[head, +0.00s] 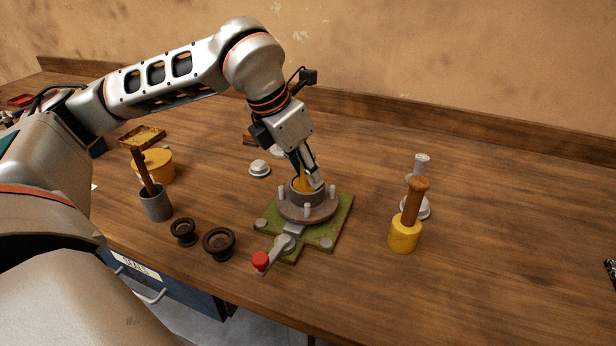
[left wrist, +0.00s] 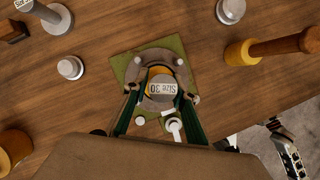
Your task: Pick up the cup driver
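A yellow piece with a pale label reading "SIZE 30", which I take for the cup driver (left wrist: 162,88), sits upright in the round grey hub (head: 308,208) on the green plate. In the head view its yellow top (head: 301,184) shows between my fingers. My left gripper (head: 308,172) points down over the hub. In the left wrist view its two fingers (left wrist: 162,98) stand spread on either side of the yellow piece, with gaps visible. A grey-black mechanism (left wrist: 284,148) at lower right may be part of my right arm; its fingers are unclear.
A yellow block with a wooden handle (head: 405,236) stands to the right, a grey-handled tool (head: 420,165) behind it. A red-knobbed lever (head: 261,261) is in front of the hub. Two dark rings (head: 219,243) and a grey pot (head: 156,206) stand left. The far right is mostly clear.

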